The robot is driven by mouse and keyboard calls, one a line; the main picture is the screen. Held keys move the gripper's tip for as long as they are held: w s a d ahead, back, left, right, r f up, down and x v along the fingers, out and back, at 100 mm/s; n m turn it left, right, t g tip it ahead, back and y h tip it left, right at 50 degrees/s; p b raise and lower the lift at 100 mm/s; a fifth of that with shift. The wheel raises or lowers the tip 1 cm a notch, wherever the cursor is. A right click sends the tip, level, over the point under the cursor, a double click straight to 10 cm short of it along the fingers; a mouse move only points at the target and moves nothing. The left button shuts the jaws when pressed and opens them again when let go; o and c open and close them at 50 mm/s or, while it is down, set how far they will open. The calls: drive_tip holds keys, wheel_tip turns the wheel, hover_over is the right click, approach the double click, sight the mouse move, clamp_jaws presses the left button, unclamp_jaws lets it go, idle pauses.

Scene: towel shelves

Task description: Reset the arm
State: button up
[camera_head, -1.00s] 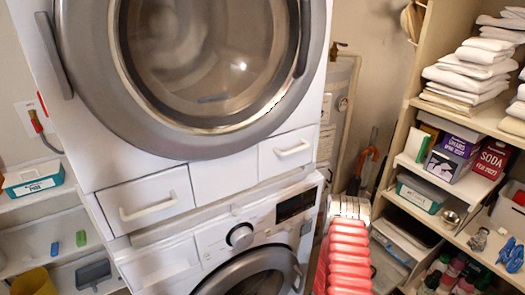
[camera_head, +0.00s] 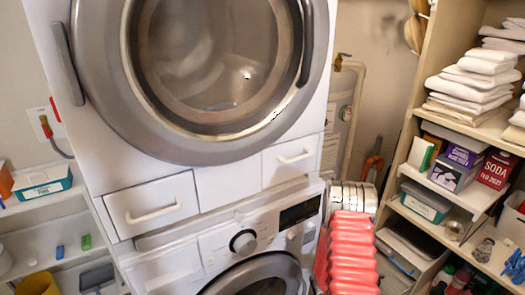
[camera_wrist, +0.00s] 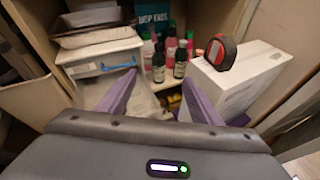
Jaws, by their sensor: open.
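My gripper (camera_wrist: 157,92) shows in the wrist view with its two purple fingers spread apart and nothing between them. It points into a shelf compartment, with small dark bottles (camera_wrist: 180,62) beyond the fingertips. A white box (camera_wrist: 240,80) is to the right of the fingers, and a white drawer unit (camera_wrist: 100,62) is to the left. I cannot tell whether the fingers touch anything. The gripper is not identifiable in the head view. A red ribbed shape with a grey top, likely part of my arm, stands in front of the washer's right side.
A red-and-black tape measure (camera_wrist: 221,52) sits on the white box. In the head view, a dryer (camera_head: 215,165) is stacked on a washer (camera_head: 215,240). Shelves at right hold folded towels (camera_head: 472,80), a soda box (camera_head: 495,168) and bins. A teal-and-white bin (camera_head: 42,182) is at left.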

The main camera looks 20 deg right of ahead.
drive_tip(key=w+a+r+m+y, duration=0.1)
drive_tip(key=a+r+m, duration=0.25)
drive_tip(key=r, duration=0.45)
drive_tip(key=a+r+m+g+y, duration=0.1)
drive_tip(key=a+r+m, duration=0.1)
drive_tip(key=a+r, duration=0.45)
drive_tip(key=w+a+r+m+y, duration=0.1)
drive_tip(key=a+r+m, duration=0.15)
drive_tip(key=r, duration=0.65)
drive_tip(key=s+a+r+m+t+y, duration=0.2)
drive_tip(key=a+r, duration=0.4)
drive_tip(key=a, duration=0.5)
drive_tip(key=s+a+r+m+t+y, duration=0.2)
drive_tip(key=a+r+t+y, duration=0.2)
drive_tip(key=a, duration=0.7)
drive_tip(key=s+a+r+m+t+y, duration=0.1)
drive_tip(key=s+a+r+t+y, duration=0.1)
drive_tip(key=a+r, duration=0.5)
drive_tip(key=a+t+y, duration=0.1)
drive_tip(key=a+y, duration=0.1)
drive_tip(key=a, duration=0.2)
drive_tip(key=shift+s+a+r+m+t+y, duration=0.2)
drive_tip(key=shift+a+r+m+t+y, duration=0.1)
drive_tip(key=shift+r+m, duration=0.1)
drive_tip(key=shift+d, duration=0.1)
